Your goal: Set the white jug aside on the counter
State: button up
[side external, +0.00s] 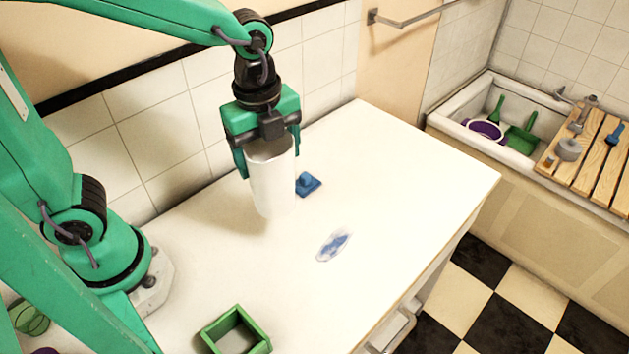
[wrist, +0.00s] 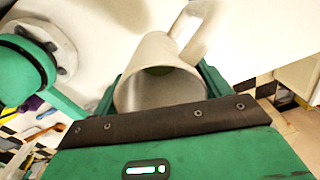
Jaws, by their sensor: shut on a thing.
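The white jug (side external: 272,185) is upright between the fingers of my gripper (side external: 268,150), which is shut on its upper part. In the wrist view the jug (wrist: 163,62) shows its open mouth and its handle, which points up and right. The green fingers of my gripper (wrist: 160,85) lie on both sides of it. The jug is at or just above the white counter (side external: 400,165); I cannot tell whether its base touches. Something greenish shows inside the jug, too dim to name.
A blue object (side external: 308,184) lies on the counter just right of the jug. A blue-and-white oval patch (side external: 333,245) lies nearer the front edge. A green open box (side external: 236,332) stands at the front. The counter's right part is clear. A basin (side external: 470,110) with several items is beyond.

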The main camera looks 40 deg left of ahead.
jog(key=s+a+f+n, duration=0.1)
jog(key=a+n, duration=0.1)
jog(key=a, duration=0.5)
jog(key=shift+n, duration=0.3)
jog(key=shift+f, duration=0.15)
notch_tip(320, 180, down, 7)
dwell(0.7)
jog(key=shift+f, duration=0.45)
dwell(0.8)
jog(key=o, duration=1.2)
jog(key=shift+c, duration=0.2)
notch_tip(320, 180, up, 8)
jog(key=shift+s, duration=0.2)
